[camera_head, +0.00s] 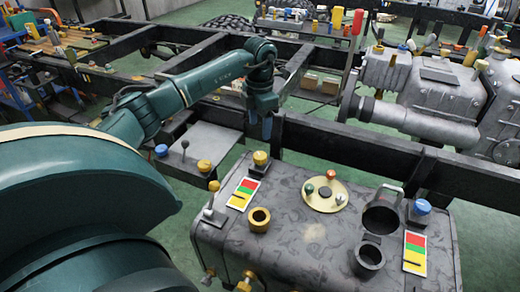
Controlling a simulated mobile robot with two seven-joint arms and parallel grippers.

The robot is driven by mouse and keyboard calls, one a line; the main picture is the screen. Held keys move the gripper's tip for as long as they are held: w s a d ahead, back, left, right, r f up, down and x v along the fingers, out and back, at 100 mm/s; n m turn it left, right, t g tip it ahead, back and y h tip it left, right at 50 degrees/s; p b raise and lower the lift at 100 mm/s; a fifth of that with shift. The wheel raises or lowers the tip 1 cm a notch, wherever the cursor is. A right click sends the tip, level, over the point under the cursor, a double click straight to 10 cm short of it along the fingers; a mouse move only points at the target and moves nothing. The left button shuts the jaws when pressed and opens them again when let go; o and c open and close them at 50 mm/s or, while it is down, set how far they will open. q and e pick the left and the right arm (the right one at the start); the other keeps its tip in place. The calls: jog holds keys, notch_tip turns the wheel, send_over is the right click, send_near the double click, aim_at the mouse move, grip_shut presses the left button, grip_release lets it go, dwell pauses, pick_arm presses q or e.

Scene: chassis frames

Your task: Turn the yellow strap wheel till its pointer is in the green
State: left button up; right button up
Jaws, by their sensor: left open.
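A yellow knob-like wheel (261,158), probably the strap wheel, stands on a dark mount at the back left of the grey tank (313,232). In front of it lies a card (244,192) with red, green and yellow bands. A thin dark mark shows near its lower end; I cannot tell surely whether it is the pointer. My left gripper (266,135) points down beyond and slightly above the yellow wheel in the picture, apart from it. Its fingers are dark against the black rail, and it is open with nothing seen between them. My right gripper is not in view.
A blue knob (422,207) with a similar card (415,252) is at the tank's right. A yellow ring (259,219), a brass disc (325,196) and open dark necks (381,218) stand on the tank. A black chassis rail (370,165) runs behind.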

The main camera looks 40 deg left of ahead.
aim_at(260, 156)
pick_arm(q)
notch_tip(260, 156, down, 10)
jog(key=shift+r+b, duration=0.15)
jog(key=shift+b, duration=0.45)
jog(key=shift+f, duration=0.5)
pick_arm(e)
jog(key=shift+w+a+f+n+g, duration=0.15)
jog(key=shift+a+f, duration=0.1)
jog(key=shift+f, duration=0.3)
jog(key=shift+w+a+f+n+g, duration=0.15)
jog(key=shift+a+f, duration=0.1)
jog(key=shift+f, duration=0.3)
pick_arm(q)
jog(key=shift+c, duration=0.6)
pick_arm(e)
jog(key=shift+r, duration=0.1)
pick_arm(q)
jog(key=shift+c, duration=1.4)
jog(key=c, duration=0.6)
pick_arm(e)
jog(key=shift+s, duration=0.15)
